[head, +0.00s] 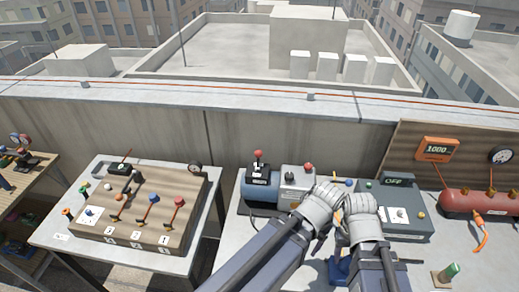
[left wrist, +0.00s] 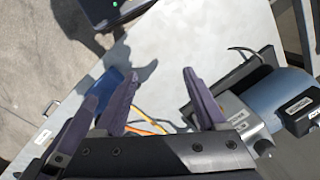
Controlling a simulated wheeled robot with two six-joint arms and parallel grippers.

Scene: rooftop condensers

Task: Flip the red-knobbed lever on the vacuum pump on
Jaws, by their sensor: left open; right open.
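The vacuum pump appears to be the unit with a blue cylinder (head: 257,192) and grey box (head: 297,183) at the table's back left. One red knob (head: 258,154) stands on a stem above the black box, and another red knob (head: 308,167) stands at the grey box. I cannot tell for sure which is the lever's, nor its position. My left gripper (left wrist: 157,82) is open and empty in the left wrist view, with the blue cylinder (left wrist: 283,98) to its right. My right gripper (head: 360,203) is right of the left one in the head view; its fingers are mostly hidden.
A dark grey unit (head: 410,226) with an "OFF" display stands right of my grippers. A red tank (head: 480,203) with gauge and orange hose lies farther right. A wooden lever panel (head: 190,180) sits on a separate left table.

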